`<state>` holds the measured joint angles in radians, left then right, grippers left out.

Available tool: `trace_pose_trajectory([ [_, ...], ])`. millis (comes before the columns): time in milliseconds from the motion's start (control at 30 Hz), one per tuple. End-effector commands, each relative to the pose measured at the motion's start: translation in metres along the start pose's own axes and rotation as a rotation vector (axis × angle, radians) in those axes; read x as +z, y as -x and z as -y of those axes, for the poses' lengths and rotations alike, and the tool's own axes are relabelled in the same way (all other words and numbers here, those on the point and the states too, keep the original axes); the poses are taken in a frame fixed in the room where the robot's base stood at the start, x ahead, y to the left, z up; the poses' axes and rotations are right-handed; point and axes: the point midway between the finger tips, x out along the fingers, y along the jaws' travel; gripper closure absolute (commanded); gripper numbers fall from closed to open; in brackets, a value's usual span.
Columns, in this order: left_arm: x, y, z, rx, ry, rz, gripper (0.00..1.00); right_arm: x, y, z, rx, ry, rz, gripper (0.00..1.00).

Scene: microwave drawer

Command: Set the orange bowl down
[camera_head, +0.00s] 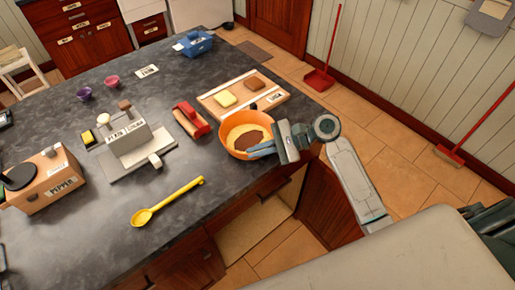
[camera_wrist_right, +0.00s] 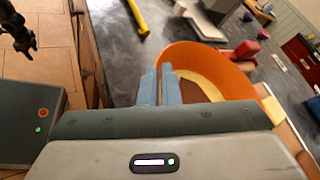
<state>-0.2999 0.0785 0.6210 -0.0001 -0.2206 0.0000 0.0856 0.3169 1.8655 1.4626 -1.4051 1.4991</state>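The orange bowl (camera_head: 228,138), with yellow and brown contents, is upright at the right front edge of the dark counter. I cannot tell whether its base touches the counter. My right gripper (camera_head: 262,151) reaches it from the right. In the right wrist view the fingers of my right gripper (camera_wrist_right: 160,86) are close together on the near rim of the orange bowl (camera_wrist_right: 205,55), one inside and one outside. A dark arm-like part at the upper left of that view may be my left gripper (camera_wrist_right: 18,32); its fingers are unclear.
A wooden board (camera_head: 215,105) with yellow and brown pieces lies behind the bowl on the counter (camera_head: 85,185). A red-handled block (camera_head: 190,121) is left of the bowl. A yellow ladle (camera_head: 168,201) lies front left. Clear counter lies between ladle and bowl.

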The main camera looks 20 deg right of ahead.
Motion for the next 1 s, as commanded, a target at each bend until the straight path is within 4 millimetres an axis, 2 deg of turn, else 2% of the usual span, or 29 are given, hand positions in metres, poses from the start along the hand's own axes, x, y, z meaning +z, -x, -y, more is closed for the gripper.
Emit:
trace_pose_trajectory([
  [167, 0.0, 0.0, 0.0, 0.0, 0.0, 0.0, 0.53, -0.001, -0.001, 0.0, -0.001, 0.001, 0.001, 1.0],
  [200, 0.0, 0.0, 0.0, 0.0, 0.0, 0.0, 0.53, -0.002, -0.001, -0.001, 0.0, 0.0, 0.0, 0.91],
  [300, 0.0, 0.0, 0.0, 0.0, 0.0, 0.0, 0.53, -0.002, -0.001, -0.001, 0.0, 0.0, 0.0, 0.75],
  [667, 0.0, -0.002, 0.001, -0.001, 0.0, 0.0, 0.53, -0.001, 0.002, 0.0, 0.0, 0.001, -0.002, 0.75],
  [867, 0.001, -0.011, 0.001, -0.002, -0.001, 0.0, 0.53, -0.003, 0.024, -0.002, 0.003, 0.002, -0.005, 0.75],
  [1000, 0.002, -0.018, 0.001, -0.002, -0.001, 0.0, 0.53, -0.003, 0.045, -0.002, 0.003, 0.002, -0.007, 0.75],
])
